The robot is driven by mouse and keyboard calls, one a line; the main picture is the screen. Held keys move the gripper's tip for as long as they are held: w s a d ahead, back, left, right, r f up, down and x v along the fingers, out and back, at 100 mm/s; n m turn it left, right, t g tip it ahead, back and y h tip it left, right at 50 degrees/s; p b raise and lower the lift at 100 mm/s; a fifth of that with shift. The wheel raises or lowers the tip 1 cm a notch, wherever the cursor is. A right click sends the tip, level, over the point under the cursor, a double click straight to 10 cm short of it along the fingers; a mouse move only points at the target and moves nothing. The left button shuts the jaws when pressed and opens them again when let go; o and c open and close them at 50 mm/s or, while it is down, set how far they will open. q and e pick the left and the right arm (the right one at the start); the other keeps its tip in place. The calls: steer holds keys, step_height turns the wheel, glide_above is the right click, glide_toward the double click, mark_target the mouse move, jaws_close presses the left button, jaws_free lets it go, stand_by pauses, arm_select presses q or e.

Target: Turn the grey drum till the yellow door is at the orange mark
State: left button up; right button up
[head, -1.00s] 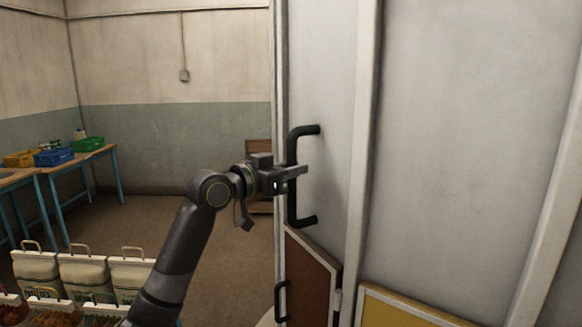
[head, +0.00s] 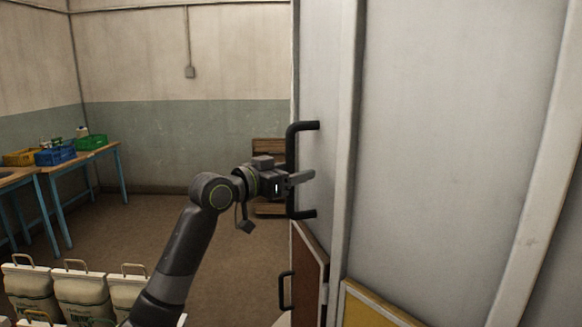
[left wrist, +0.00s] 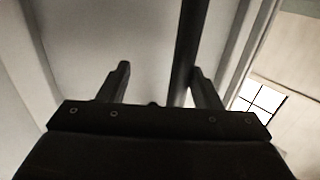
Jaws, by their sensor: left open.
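The tall grey drum (head: 440,120) fills the right half of the head view. A black bar handle (head: 291,150) stands out at its left edge. The yellow door (head: 372,308) shows low on the drum, cut off by the bottom of the picture. My left gripper (head: 301,178) is at the middle of the black handle. In the left wrist view its fingers (left wrist: 160,75) are apart, and the dark handle bar (left wrist: 187,45) runs between them, nearer the right finger. The orange mark is not in view. My right gripper is not in view.
A brown door (head: 309,275) with a small black handle sits left of the yellow one. White sacks (head: 80,295) stand at the lower left. Tables with blue (head: 55,156) and green crates (head: 92,142) stand at the far left. The floor between is clear.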

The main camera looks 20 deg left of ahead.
arm_select(q)
steer(key=shift+s+d+r, duration=0.35)
steer(key=shift+d+r, duration=0.05)
steer(key=shift+r, duration=0.1)
steer(key=shift+a+h, duration=0.2)
steer(key=shift+h, duration=0.1)
steer(key=shift+s+d+r, duration=0.25)
steer(key=shift+s+r, duration=0.05)
steer(key=shift+r, duration=0.05)
steer(key=shift+w+d, duration=0.1)
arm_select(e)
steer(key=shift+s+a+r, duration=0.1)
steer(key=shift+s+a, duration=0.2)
